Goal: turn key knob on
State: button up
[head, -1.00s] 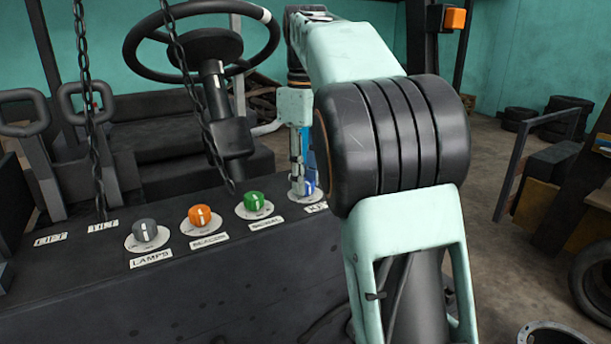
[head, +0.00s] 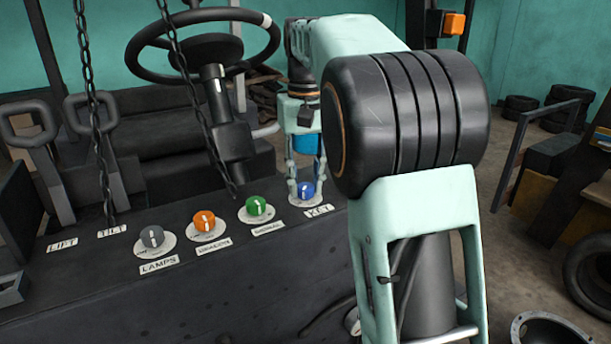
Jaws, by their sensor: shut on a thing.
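The key knob (head: 306,190) is blue with a white mark and sits on a pale round plate at the right end of the row of knobs. The KEY label (head: 319,211) lies in front of it. My gripper (head: 305,188) points down from above, with its fingers on both sides of the blue knob, shut on it. The white mark on the knob shows between the fingers and looks close to upright. My arm hides the panel to the right of the knob.
Green (head: 257,206), orange (head: 205,221) and grey (head: 152,236) knobs stand in a row to the left. The front of the dark panel is clear.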

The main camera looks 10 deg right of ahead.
aim_at(305, 186)
jog(key=shift+m, duration=1.7)
jog(key=o, duration=1.2)
jog(key=shift+c, duration=0.2)
notch_tip(305, 186, up, 12)
